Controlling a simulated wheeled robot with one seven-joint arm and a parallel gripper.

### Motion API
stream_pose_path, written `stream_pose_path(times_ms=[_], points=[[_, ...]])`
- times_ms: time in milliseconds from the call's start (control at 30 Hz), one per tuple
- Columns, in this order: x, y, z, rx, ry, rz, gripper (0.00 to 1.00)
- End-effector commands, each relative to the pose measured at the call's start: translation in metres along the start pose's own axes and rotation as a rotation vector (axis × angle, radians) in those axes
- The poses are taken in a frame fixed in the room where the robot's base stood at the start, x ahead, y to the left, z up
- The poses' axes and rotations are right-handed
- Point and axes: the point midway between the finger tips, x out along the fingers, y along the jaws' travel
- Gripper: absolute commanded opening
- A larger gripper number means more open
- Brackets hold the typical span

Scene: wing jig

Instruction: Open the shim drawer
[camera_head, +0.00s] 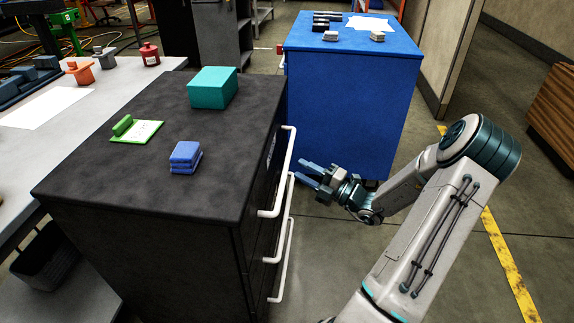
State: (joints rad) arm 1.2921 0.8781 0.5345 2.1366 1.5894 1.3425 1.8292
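The black cabinet (140,235) stands at the left, with white bar handles on its right side. The top handle (277,175), a middle handle (283,215) and a lower handle (283,265) show one below another. The drawers look shut. Their fronts are steeply angled, and I cannot read which is the shim drawer. My gripper (305,173) is just right of the handles, with its blue fingers pointing left toward them. The fingers are apart with nothing visible between them. It looks clear of the handles, though the exact gap is hard to tell.
A blue cabinet (350,95) stands close behind my gripper. A grey bench (90,100) is at the left. The floor right of the handles is open apart from my arm.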

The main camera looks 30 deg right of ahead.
Motion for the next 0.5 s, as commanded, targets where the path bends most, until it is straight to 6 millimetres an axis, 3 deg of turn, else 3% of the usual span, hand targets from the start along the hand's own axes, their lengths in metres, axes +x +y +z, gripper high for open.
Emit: stream_pose_path(times_ms=[200,500], points=[[0.041,-0.002,-0.001,-0.002,0.004,0.000,0.36],[0.061,0.000,0.000,-0.002,0.001,-0.001,0.36]])
